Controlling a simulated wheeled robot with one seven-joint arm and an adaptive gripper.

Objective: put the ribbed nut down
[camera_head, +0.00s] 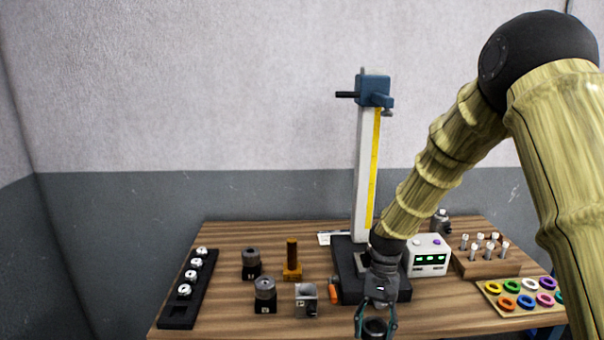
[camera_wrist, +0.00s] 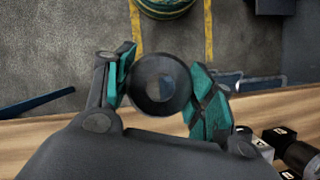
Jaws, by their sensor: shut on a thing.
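My gripper (camera_head: 376,316) is at the front of the wooden table (camera_head: 240,322), in front of the height gauge's black base. It is shut on a dark round part with a hole through it, the ribbed nut (camera_head: 376,327). In the wrist view the nut (camera_wrist: 161,84) sits between the two teal fingers (camera_wrist: 160,90), and its ribs cannot be made out. The nut is near the table's front edge in that view, with floor behind it. I cannot tell how high it is held.
A black tray (camera_head: 176,311) with several white-topped parts stands left. Dark cylinders on blocks (camera_head: 265,290), an orange post (camera_head: 292,262) and a grey block (camera_head: 306,300) stand in the middle. A tall gauge (camera_head: 366,170), a display box (camera_head: 429,257), a pin block (camera_head: 490,265) and coloured rings (camera_head: 507,303) are right.

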